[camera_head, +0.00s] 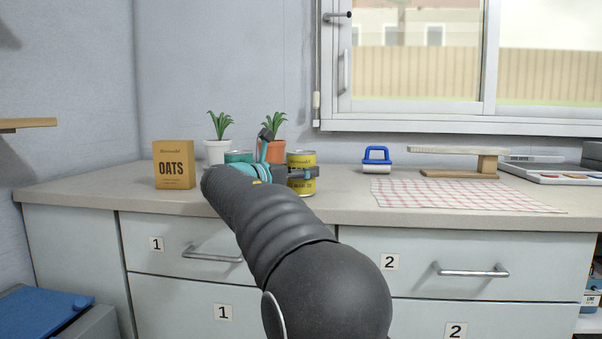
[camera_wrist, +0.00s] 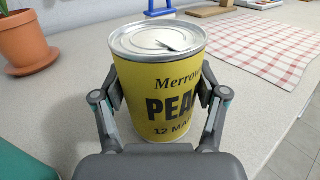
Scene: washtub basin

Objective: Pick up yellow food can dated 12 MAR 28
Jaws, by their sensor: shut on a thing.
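The yellow food can (camera_head: 301,160) stands upright on the counter. In the wrist view the yellow can (camera_wrist: 158,95) shows a silver lid and a label reading "Merro…", "PEA…" and "12 MA…"; the rest of the date is hidden by a finger. My gripper (camera_wrist: 160,98) has a finger on each side of the can and is shut on it. In the head view my gripper (camera_head: 300,174) is partly hidden behind my arm, at the can's front. The can appears to rest on the counter.
To the right are a blue-handled tool (camera_head: 376,155), a checked cloth (camera_head: 460,195) and a wooden stand (camera_head: 487,163).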

